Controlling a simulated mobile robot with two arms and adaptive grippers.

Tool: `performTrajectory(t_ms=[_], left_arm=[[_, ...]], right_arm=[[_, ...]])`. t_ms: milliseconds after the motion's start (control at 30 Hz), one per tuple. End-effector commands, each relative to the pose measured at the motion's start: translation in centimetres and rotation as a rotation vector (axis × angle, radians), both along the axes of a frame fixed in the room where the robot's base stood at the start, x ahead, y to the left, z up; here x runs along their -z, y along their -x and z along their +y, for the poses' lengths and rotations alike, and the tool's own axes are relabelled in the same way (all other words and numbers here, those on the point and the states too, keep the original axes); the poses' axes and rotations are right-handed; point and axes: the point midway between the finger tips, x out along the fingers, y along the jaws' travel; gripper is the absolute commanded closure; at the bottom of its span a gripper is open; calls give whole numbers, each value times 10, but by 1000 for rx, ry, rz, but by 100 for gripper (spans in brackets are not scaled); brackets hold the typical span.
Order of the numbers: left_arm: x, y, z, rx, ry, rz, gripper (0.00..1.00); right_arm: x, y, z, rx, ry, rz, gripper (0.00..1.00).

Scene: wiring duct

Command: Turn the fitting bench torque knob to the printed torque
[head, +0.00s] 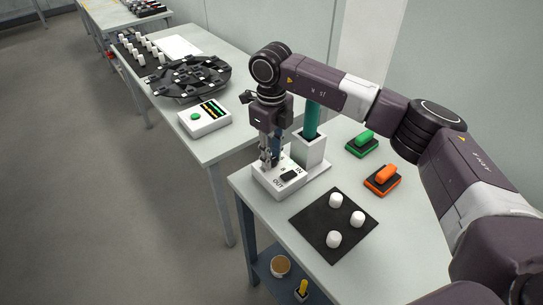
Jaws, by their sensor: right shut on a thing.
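The fitting bench unit is a white box (262,182) with printed IN and OUT marks and a small black block (290,175) on its top. It stands at the left rear of the near table. My right gripper (270,160) points down over the back left part of this box. Its fingers are shut on what appears to be the torque knob, which they mostly hide. The printed torque and the knob's setting are too small to read. My left gripper is not in view.
A white post holder (309,150) with a teal column stands close behind the box. A black mat (320,243) with white caps lies in front. Green (363,142) and orange (382,178) handled blocks sit at right. A display box (204,118) is on the farther table.

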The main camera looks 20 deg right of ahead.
Motion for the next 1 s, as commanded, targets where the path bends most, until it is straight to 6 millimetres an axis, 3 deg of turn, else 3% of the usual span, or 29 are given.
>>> performTrajectory(t_ms=[333,367,500,833,1000], left_arm=[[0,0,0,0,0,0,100],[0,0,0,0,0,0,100],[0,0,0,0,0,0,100],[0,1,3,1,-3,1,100],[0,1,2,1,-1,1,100]], right_arm=[[-2,-1,0,0,0,-4,100],[-2,-1,0,0,0,-4,76],[-1,-1,0,1,0,-4,61],[-4,-1,0,0,0,-2,61],[-29,-1,0,0,-1,-5,61]])
